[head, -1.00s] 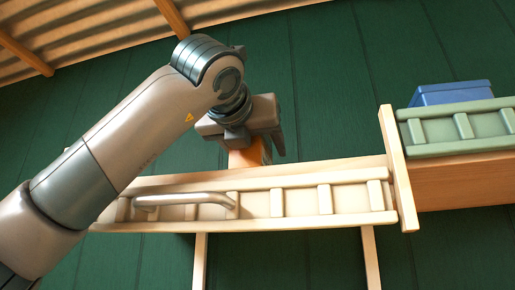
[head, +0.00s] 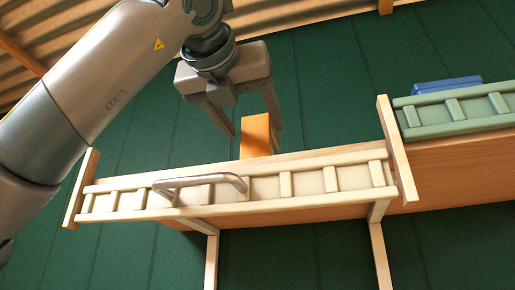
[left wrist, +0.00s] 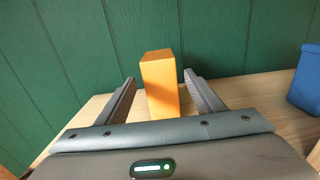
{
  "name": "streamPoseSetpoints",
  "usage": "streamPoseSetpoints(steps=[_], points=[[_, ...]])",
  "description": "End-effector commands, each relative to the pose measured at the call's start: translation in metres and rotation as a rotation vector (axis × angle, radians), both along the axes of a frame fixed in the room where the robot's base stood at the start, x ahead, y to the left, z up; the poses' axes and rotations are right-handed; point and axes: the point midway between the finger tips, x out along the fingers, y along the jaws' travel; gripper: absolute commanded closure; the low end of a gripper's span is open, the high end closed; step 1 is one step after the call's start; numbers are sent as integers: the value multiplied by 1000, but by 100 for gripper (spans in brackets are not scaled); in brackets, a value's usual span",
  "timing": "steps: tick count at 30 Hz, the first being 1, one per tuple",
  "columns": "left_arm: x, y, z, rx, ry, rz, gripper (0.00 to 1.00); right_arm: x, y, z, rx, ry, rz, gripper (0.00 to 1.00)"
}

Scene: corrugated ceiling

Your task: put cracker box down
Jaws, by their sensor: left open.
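The cracker box is a plain orange box (head: 256,136) that stands upright on the wooden shelf (head: 330,158), behind the pale slatted front rail. In the head view its lower part is hidden by the rail. In the left wrist view the box (left wrist: 161,86) stands between the two fingers, with a gap on each side. My left gripper (head: 256,132) is open and points down from above, its fingers to either side of the box. It also shows in the left wrist view (left wrist: 160,88). My right gripper is not in view.
A metal bar handle (head: 200,184) sticks out from the shelf's front rail. A green slatted rail (head: 455,110) with a blue box (head: 447,86) behind it is at the right. The blue box also shows in the left wrist view (left wrist: 306,80). A green plank wall (head: 330,80) stands behind.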

Motion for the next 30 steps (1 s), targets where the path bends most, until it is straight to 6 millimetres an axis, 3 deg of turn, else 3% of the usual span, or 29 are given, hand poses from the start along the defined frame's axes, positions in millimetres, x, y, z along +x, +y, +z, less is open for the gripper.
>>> streamPoseSetpoints(steps=[6, 30], points=[[-11, 4, 0, 0, 1, 0, 38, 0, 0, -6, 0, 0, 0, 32], [-12, 4, 0, 0, 1, 0, 38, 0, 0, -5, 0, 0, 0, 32]])
